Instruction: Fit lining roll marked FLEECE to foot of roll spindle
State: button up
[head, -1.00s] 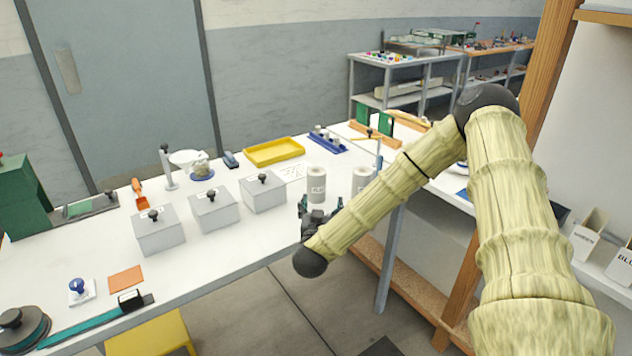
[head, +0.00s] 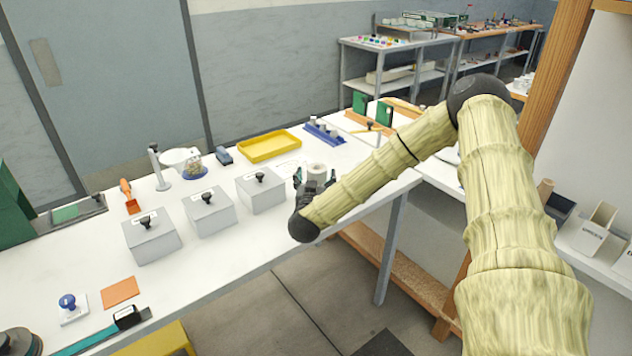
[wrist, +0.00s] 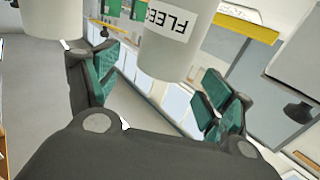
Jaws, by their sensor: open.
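In the wrist view my gripper (wrist: 162,88) is open, with green-padded fingers on either side of the roll's near end; I see no contact. A second pale roll (wrist: 45,15) is at the upper left of the wrist view; my arm seems to hide it in the head view. I cannot pick out the roll spindle with certainty.
Grey boxes with black knobs (head: 208,212) line the white table (head: 75,255) left of my gripper. A yellow tray (head: 270,147) and a blue rack (head: 324,133) lie behind. A wooden post (head: 556,75) and white shelf with bins (head: 598,225) are at right.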

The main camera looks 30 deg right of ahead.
aim_at(317, 165)
jog(key=shift+w+d+r, duration=0.15)
jog(key=shift+d, duration=0.05)
jog(key=shift+p+x, duration=1.05)
jog(key=shift+x, duration=1.2)
jog(key=shift+w+a, duration=0.1)
jog(key=shift+a, duration=0.05)
jog(key=c, duration=1.5)
